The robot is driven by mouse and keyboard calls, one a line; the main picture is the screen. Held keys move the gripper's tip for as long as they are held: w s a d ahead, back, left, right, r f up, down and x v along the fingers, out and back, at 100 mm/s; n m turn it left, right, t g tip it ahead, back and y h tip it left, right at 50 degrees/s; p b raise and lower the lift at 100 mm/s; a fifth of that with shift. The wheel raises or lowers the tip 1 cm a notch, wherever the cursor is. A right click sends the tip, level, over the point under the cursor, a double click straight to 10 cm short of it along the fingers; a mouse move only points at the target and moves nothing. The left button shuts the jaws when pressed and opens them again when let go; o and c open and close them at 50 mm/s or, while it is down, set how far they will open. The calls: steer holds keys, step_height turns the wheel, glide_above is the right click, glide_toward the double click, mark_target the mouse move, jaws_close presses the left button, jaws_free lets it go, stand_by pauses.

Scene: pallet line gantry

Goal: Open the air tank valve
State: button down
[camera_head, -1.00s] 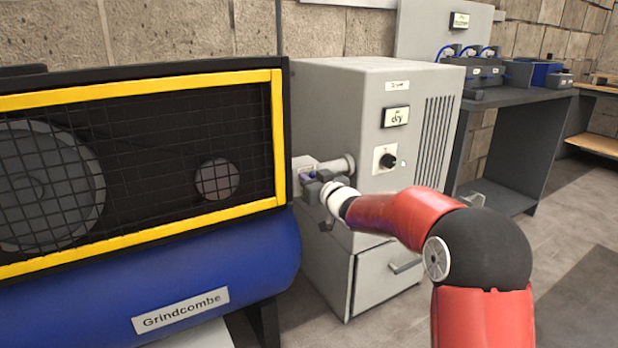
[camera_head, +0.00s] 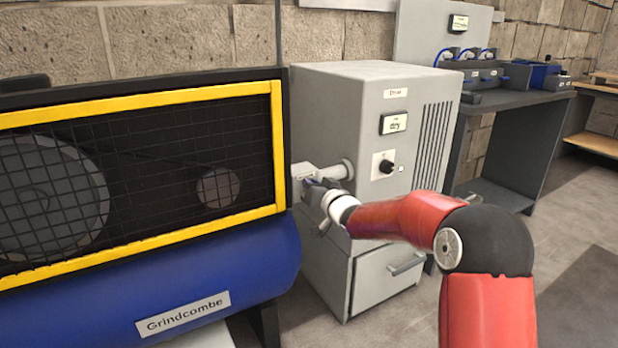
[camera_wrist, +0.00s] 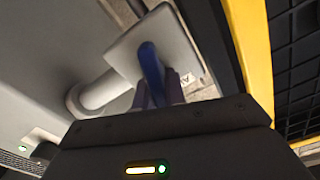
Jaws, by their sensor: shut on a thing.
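The air tank valve has a blue lever handle (camera_wrist: 151,68) on a pale grey body (camera_wrist: 165,38) in the wrist view. A pipe (camera_wrist: 92,95) runs from the body to the grey cabinet. In the head view the valve body (camera_head: 305,172) sits between the compressor and the cabinet. My gripper (camera_wrist: 160,92) is shut on the blue handle, its two fingers on either side of it. In the head view my gripper (camera_head: 312,192) is at the valve and hides most of the handle.
The blue tank (camera_head: 190,265) with its yellow-framed mesh guard (camera_head: 140,165) is close on the left. The grey dryer cabinet (camera_head: 345,110) stands just behind my gripper, with a black knob (camera_head: 387,167) and a drawer (camera_head: 385,275). A dark bench (camera_head: 515,97) is at the right.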

steer(key=shift+w+d+f+m+p, duration=0.2)
steer(key=shift+m+p, duration=0.55)
steer(key=shift+m, duration=1.55)
steer(key=shift+d+f+m+p, duration=0.15)
steer(key=shift+f+m+p, duration=0.4)
steer(key=shift+m, duration=1.75)
steer(key=shift+w+d+f+m+p, duration=0.15)
steer(key=shift+m+p, duration=0.8)
steer(key=shift+m, duration=1.35)
steer(key=shift+r, duration=0.1)
steer(key=c, duration=1.5)
jaws_free()
steer(key=shift+o, duration=0.2)
steer(key=v, duration=0.8)
steer(key=shift+b, duration=0.35)
